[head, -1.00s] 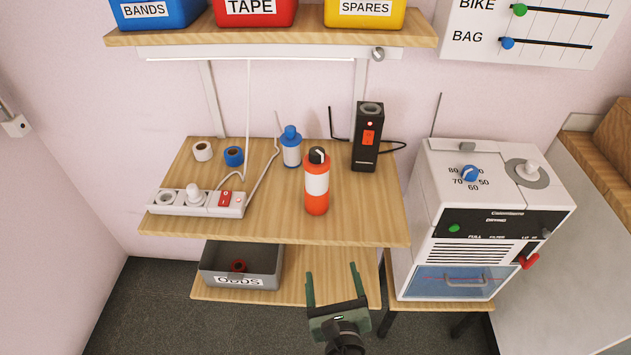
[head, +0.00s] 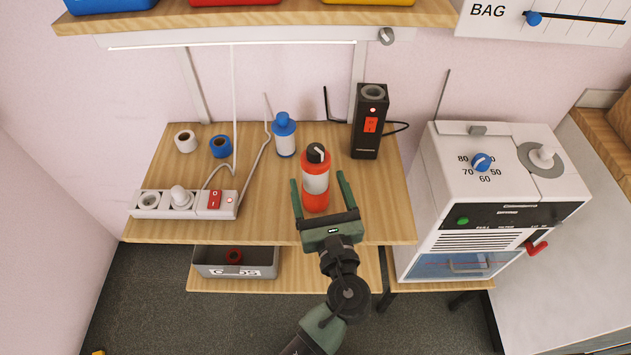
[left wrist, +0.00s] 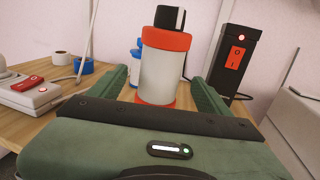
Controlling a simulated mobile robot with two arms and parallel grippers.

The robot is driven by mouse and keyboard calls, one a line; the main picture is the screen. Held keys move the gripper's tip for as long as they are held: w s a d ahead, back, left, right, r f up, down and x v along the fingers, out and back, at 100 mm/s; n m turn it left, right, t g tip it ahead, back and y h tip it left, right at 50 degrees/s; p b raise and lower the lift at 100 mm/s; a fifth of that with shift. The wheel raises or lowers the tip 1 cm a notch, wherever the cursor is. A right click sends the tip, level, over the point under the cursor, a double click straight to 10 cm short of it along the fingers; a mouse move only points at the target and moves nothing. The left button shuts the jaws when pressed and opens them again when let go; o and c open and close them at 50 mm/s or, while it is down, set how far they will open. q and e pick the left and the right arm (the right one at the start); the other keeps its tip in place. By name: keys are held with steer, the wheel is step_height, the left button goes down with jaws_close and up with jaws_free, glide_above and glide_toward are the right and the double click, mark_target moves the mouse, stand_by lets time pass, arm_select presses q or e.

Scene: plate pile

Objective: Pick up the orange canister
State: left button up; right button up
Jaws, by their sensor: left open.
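The orange canister (head: 316,199) stands upright on the wooden table, with a white band and a black cap. It also shows in the left wrist view (left wrist: 167,40), straight ahead between the fingers. My left gripper (head: 318,183) is open, with one finger on each side of the canister. In the left wrist view its fingers (left wrist: 160,92) flank the canister with gaps visible on both sides. The palm hides the canister's base there. My right gripper is not in view.
A blue-and-white bottle (head: 285,137) stands behind and left of the canister. A black device (head: 368,136) with a red switch stands behind right. A power strip (head: 160,205) and tape rolls (head: 220,147) lie left. A white machine (head: 480,200) stands right.

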arm_select(q)
steer(key=x, duration=0.3)
steer(key=shift+w+a+f, duration=0.1)
steer(key=shift+w, duration=0.05)
jaws_close()
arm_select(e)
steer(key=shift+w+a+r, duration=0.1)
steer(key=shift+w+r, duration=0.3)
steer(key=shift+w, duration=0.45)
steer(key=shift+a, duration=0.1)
